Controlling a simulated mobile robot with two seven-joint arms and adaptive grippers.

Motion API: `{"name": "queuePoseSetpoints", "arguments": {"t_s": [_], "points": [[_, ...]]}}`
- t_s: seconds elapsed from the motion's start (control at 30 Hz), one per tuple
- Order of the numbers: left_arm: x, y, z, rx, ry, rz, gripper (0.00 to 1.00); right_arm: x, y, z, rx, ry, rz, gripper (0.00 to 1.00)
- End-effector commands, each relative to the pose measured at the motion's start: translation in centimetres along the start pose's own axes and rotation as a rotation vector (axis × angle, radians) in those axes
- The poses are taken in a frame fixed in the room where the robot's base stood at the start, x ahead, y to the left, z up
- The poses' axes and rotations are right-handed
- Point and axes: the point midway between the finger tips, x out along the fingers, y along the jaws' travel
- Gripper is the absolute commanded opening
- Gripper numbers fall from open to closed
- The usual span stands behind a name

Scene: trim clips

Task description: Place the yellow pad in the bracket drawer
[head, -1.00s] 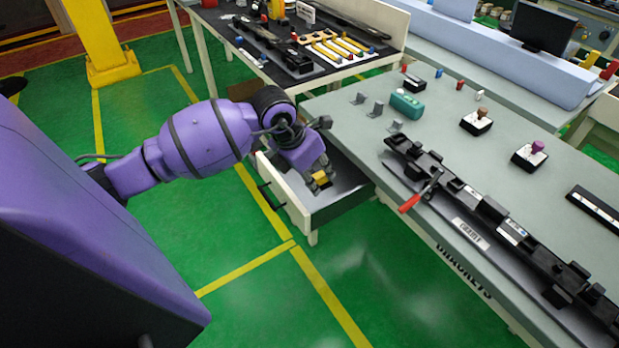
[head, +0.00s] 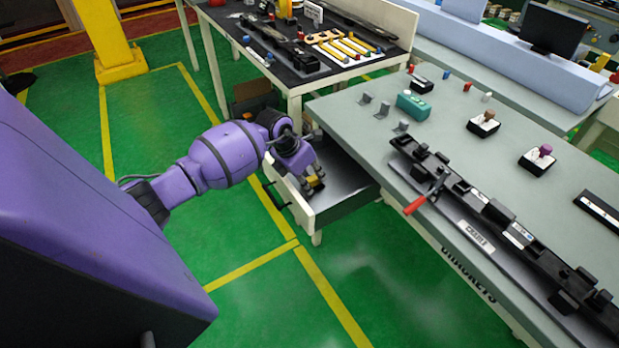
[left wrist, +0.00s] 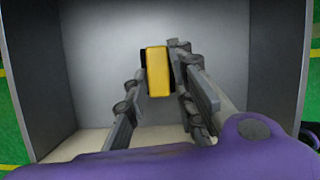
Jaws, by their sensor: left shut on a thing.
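The yellow pad (head: 317,184) is a small block between the fingers of my left gripper (head: 313,182). In the left wrist view the pad (left wrist: 158,72) stands out against the grey drawer floor, with a finger on each side, and my left gripper (left wrist: 157,85) is shut on it. The bracket drawer (head: 346,180) is pulled out at the table's left end. The gripper and pad are over the drawer's inside, within its walls in the left wrist view (left wrist: 95,65). I cannot tell whether the pad touches the floor. My right gripper is not in view.
The grey worktable (head: 430,120) holds a black bracket fixture (head: 490,215) with a red-handled clamp (head: 425,195), and a green box (head: 413,106). A dark table (head: 300,60) with yellow-handled parts stands behind. The drawer inside looks otherwise empty.

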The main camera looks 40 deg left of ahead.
Motion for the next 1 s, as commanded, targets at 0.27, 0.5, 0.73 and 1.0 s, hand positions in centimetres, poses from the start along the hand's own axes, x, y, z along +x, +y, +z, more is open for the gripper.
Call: {"name": "queuePoseSetpoints", "arguments": {"t_s": [0.27, 0.5, 0.73, 1.0], "points": [[0.3, 0.1, -0.1, 0.0, 0.001, 0.001, 0.0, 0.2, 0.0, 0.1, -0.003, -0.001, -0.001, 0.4], [0.1, 0.1, 0.0, 0.0, 0.0, 0.001, 0.42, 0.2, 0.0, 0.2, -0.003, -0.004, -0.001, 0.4], [-0.1, 0.0, 0.1, 0.0, -0.001, 0.001, 0.42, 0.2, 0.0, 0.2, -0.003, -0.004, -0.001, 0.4], [-4.0, 0.2, 0.1, 0.004, -0.002, 0.006, 0.42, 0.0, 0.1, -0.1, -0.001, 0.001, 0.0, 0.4]]}}
